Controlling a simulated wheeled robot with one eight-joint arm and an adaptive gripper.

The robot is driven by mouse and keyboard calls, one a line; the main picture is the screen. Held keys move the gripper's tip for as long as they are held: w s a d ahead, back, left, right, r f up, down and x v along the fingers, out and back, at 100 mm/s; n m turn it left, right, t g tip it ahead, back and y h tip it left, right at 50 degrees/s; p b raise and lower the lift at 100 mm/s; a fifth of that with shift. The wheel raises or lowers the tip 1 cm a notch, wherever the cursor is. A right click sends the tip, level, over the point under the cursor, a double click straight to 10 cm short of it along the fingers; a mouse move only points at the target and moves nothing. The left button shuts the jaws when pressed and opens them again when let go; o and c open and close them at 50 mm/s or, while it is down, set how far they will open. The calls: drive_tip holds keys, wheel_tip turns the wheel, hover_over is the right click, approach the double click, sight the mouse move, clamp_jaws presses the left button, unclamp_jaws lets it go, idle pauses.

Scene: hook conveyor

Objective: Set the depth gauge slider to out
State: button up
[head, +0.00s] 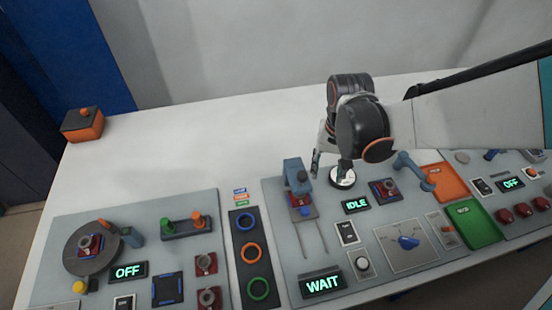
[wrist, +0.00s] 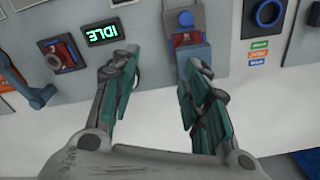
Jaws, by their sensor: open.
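No label that I can read names the depth gauge. One sliding-looking part is a red carriage with a blue knob (head: 304,210) on two slim rails, below a blue upright block (head: 295,175) in the head view. The knob also shows at the top of the wrist view (wrist: 186,18). Another is a small orange lever in a grey slotted plate (head: 446,229); I cannot tell which is the gauge slider. My gripper (head: 329,168) is open and empty, above the panel's back edge, right of the blue block. In the wrist view, my gripper's fingers (wrist: 163,68) are wide apart.
A lit IDLE display (head: 356,205) and a WAIT display (head: 322,284) are on the middle panel. A blue rotary knob (head: 409,243) sits right of them. An orange tray (head: 447,181) and green tray (head: 472,223) stand further right.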

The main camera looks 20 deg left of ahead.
drive_tip(key=n, duration=0.2)
hover_over(306, 212)
drive_tip(key=f, duration=0.1)
wheel_tip(306, 212, down, 14)
drive_tip(key=b, duration=0.9)
drive_tip(key=shift+a+f, duration=0.1)
drive_tip(key=shift+f, duration=0.05)
clamp_jaws()
